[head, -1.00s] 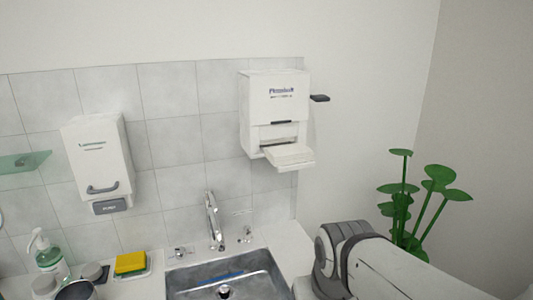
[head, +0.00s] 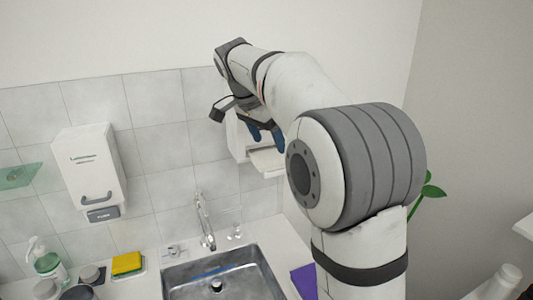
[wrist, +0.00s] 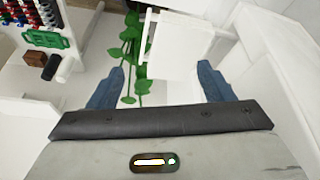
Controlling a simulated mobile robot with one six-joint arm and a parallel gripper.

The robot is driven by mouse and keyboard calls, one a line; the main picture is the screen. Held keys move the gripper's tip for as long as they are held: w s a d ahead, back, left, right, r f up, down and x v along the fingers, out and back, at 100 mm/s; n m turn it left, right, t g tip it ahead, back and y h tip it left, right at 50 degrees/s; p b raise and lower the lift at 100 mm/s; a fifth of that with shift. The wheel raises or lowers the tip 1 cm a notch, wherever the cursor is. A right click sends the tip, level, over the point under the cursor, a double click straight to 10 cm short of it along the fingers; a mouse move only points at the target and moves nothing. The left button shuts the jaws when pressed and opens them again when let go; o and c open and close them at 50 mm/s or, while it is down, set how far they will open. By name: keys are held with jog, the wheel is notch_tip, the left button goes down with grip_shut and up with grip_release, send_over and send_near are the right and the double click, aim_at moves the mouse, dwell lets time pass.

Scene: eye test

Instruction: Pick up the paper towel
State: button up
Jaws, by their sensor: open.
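The white wall dispenser (head: 235,138) is mostly hidden behind my arm in the head view. A pale flat piece (head: 268,163) sticks out at its bottom; I cannot tell whether it is the paper towel or the dispenser's tray. My gripper (head: 266,135) is in front of the dispenser, its blue fingers just above that piece. In the wrist view my gripper (wrist: 161,70) is open, fingers wide apart. A white flat piece (wrist: 178,52) shows beyond and between them, nearer the right finger. Nothing is visibly held.
A second white dispenser (head: 90,170) hangs at left. Below are a steel sink (head: 250,280) with a faucet (head: 204,222), a yellow sponge (head: 127,263) and a soap bottle (head: 46,262). A purple item (head: 304,281) lies right of the sink. A green plant (wrist: 130,52) shows in the wrist view.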

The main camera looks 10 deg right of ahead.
aim_at(274, 155)
jog(key=shift+w+a+r+m, duration=0.15)
jog(key=shift+w+r+m, duration=0.1)
jog(key=shift+w, duration=0.2)
jog(key=shift+w+a+r+m, duration=0.1)
jog(key=shift+w+r+m, duration=0.15)
jog(key=shift+w, duration=0.2)
jog(key=shift+w+f, duration=0.1)
jog(key=shift+f, duration=0.05)
jog(key=shift+p+x, duration=0.8)
jog(key=shift+x, duration=2.8)
jog(key=shift+w+d, duration=0.1)
jog(key=shift+d, duration=0.05)
jog(key=c, duration=0.7)
notch_tip(274, 155, up, 28)
jog(key=p, duration=0.6)
jog(key=shift+p, duration=0.4)
